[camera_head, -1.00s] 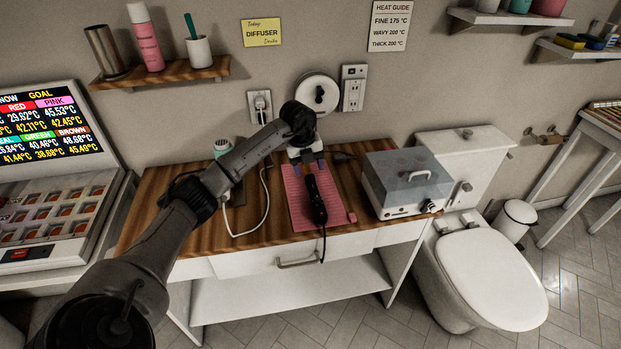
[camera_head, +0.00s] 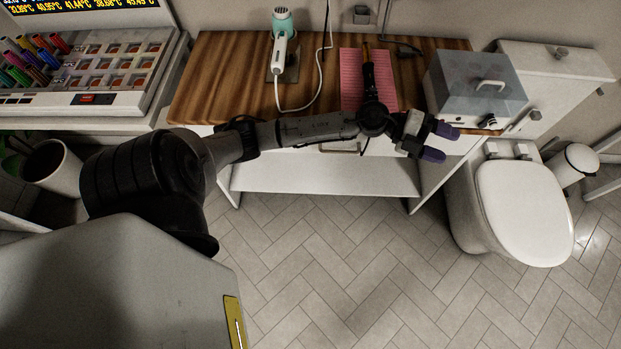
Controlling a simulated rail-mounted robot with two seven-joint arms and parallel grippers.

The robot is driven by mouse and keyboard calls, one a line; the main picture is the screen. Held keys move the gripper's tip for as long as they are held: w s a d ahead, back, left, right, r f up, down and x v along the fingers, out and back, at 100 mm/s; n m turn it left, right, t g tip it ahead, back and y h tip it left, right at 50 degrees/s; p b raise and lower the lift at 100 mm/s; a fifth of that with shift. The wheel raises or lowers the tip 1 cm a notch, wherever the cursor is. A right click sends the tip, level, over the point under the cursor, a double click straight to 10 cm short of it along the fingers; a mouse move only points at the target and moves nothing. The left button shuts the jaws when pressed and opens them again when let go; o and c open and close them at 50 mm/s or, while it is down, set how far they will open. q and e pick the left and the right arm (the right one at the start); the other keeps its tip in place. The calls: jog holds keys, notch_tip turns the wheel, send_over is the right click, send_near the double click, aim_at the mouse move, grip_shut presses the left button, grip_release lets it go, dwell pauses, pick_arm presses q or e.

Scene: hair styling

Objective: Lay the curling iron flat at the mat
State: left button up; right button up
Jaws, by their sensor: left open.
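The pink mat (camera_head: 350,82) lies on the wooden counter. The dark curling iron (camera_head: 369,77) lies lengthwise along the mat, with its copper-coloured end towards the wall. My left wrist hides its near end. My left gripper (camera_head: 439,143) is open and empty, its purple-tipped fingers apart. It is in front of the counter's right part, to the right of the mat and away from the iron. My right gripper is not in view.
A teal and white hair dryer (camera_head: 281,42) with a white cord is left of the mat. A box with a clear lid (camera_head: 476,88) stands at the counter's right end. The toilet (camera_head: 524,208) is right of the counter. The tiled floor in front is clear.

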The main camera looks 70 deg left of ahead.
pick_arm(q)
jog(key=s+d+f+n+g+y, duration=0.1)
jog(key=s+f+n+g+y, duration=0.1)
jog(key=s+f+n+y, duration=0.75)
jog(key=s+d+f+n+g+y, duration=0.15)
jog(key=s+f+n+y, duration=0.4)
jog(key=s+n, duration=0.65)
jog(key=s+d+f+g+h, duration=0.1)
jog(key=s+d+g, duration=0.1)
jog(key=s, duration=0.3)
jog(key=s+d+f+g+h, duration=0.2)
jog(key=s+d+g, duration=0.1)
jog(key=s, duration=0.3)
jog(key=shift+f+g, duration=0.25)
jog(key=shift+g, duration=0.5)
